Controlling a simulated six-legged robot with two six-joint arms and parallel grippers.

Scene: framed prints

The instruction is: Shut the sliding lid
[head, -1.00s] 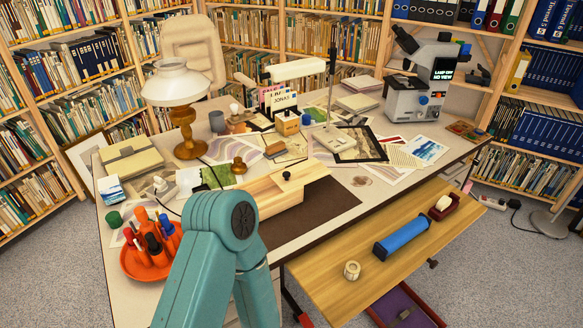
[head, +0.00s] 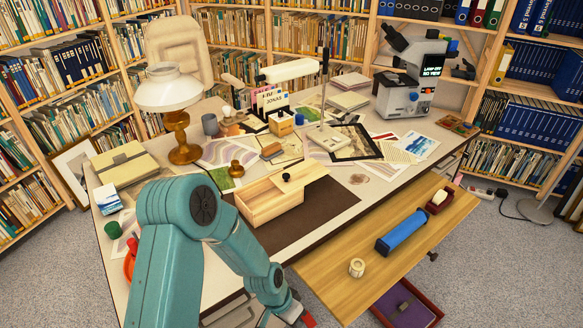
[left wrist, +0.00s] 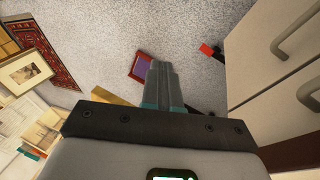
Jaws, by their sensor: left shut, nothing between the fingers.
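A pale wooden box (head: 272,208) stands on the dark desk mat in the head view. Its sliding lid (head: 305,173) carries a small black knob (head: 286,177) and reaches past the box's far right end. The near left part of the box's top looks open. My left arm comes in from the left in front of the desk, its wrist low near the bottom edge. In the left wrist view my left gripper (left wrist: 162,68) is shut and empty, pointing over the floor, well away from the box. My right gripper is not in view.
A wooden pull-out board (head: 385,262) with a blue roller (head: 403,230), a tape roll (head: 357,268) and a red dispenser (head: 439,201) lies right of the box. A lamp (head: 172,100) and a brass-coloured knob-shaped object (head: 236,169) stand behind. Drawer fronts (left wrist: 290,95) are near my gripper.

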